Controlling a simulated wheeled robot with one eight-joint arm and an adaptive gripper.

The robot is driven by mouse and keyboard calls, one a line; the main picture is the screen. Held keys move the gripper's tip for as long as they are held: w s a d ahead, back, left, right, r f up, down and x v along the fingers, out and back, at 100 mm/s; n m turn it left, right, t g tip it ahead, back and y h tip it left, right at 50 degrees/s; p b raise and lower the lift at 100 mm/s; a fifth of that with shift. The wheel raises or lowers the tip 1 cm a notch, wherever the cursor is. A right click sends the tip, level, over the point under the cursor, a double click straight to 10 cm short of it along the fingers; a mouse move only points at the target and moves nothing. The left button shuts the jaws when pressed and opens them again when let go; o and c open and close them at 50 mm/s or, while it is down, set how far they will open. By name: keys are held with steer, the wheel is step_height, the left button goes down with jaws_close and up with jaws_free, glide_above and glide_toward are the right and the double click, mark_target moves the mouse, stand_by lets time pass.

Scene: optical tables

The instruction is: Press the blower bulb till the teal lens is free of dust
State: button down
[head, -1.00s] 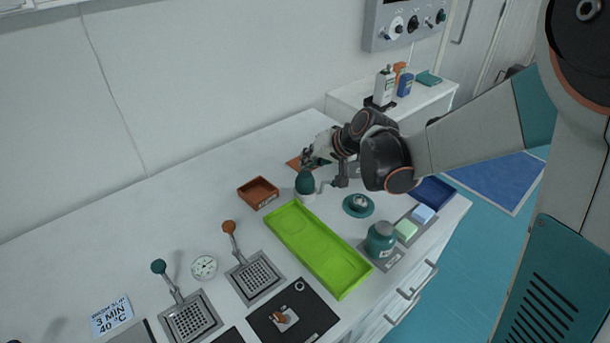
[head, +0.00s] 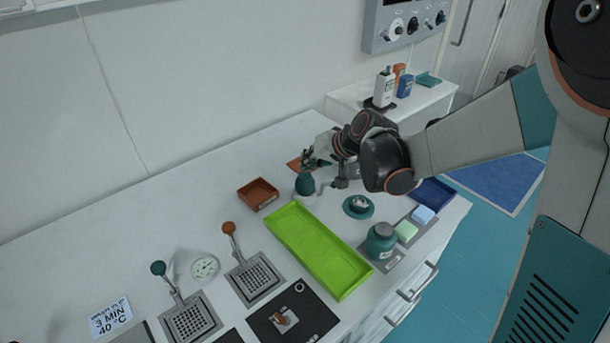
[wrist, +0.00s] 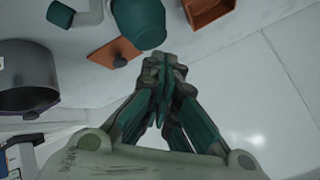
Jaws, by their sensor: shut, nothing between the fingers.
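The blower bulb (head: 305,184) is a dark teal bulb on a pale base, upright on the bench, with a short spout to its right. It also shows at the top of the wrist view (wrist: 138,22). My gripper (head: 308,162) is shut and empty, close above and behind the bulb; in the wrist view its fingertips (wrist: 166,62) are together beside the bulb, apart from it. A teal round dish-like piece (head: 358,207) with a pale centre sits right of the bulb; I cannot tell surely whether it is the lens, and dust is too small to see.
A lime green tray (head: 318,250) lies in front of the bulb. A brown box (head: 258,194) stands left, and an orange plate (wrist: 112,52) lies near the gripper. A teal jar (head: 381,241) stands front right. The bench at left rear is clear.

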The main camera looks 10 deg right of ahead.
mark_target(308, 174)
steer(key=shift+f, duration=0.15)
steer(key=shift+f+b, duration=0.3)
steer(key=shift+b, duration=0.05)
steer(key=shift+f+b, duration=0.65)
steer(key=shift+f, duration=0.2)
stand_by(1.1)
steer(key=shift+r, duration=0.1)
steer(key=shift+r+p, duration=0.95)
steer(key=shift+r, duration=0.25)
steer(key=shift+r, duration=0.1)
steer(key=shift+r+p, duration=1.9)
steer(key=shift+r, duration=0.5)
